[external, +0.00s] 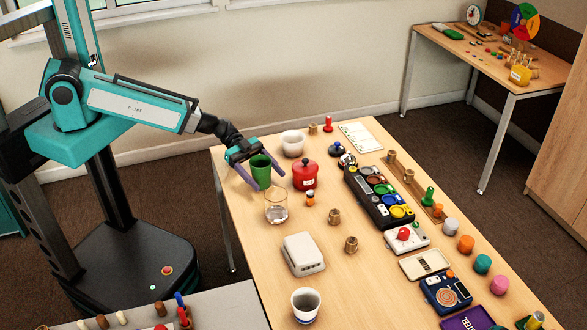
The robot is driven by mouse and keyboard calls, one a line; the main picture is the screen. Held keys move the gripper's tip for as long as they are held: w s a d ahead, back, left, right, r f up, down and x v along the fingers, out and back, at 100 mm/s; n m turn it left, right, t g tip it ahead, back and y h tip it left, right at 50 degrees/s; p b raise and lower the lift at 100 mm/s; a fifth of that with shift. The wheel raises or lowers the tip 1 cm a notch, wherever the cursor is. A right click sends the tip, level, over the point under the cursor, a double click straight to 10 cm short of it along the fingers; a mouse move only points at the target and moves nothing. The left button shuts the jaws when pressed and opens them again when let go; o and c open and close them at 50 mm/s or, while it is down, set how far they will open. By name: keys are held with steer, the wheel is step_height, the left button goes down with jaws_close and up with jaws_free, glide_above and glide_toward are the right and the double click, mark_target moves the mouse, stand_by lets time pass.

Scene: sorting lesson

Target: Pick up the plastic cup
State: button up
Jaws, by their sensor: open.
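A green cup (261,174), the likely plastic cup, is at the far left edge of the wooden table (268,262). My gripper (264,178) reaches down to it from the upper left, with its purple fingers open. One finger is on the left side of the green cup and the other is along its upper right. The cup shows between them; I cannot tell whether either finger touches it, nor whether its base rests on the table.
A clear glass (276,212) stands just in front of the green cup. A white cup (292,144) and a red lidded pot (305,175) are close behind and right. A white box (303,255) and a patterned cup (306,306) stand nearer. A tray of coloured discs (380,195) lies right.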

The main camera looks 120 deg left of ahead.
mark_target(267, 168)
steer(key=shift+x, duration=0.75)
steer(key=c, duration=1.1)
steer(key=shift+r, duration=0.15)
steer(key=shift+r+b, duration=0.6)
steer(key=shift+r, duration=1.55)
step_height(267, 168, up, 5)
steer(key=p, duration=0.5)
steer(key=shift+r, duration=0.15)
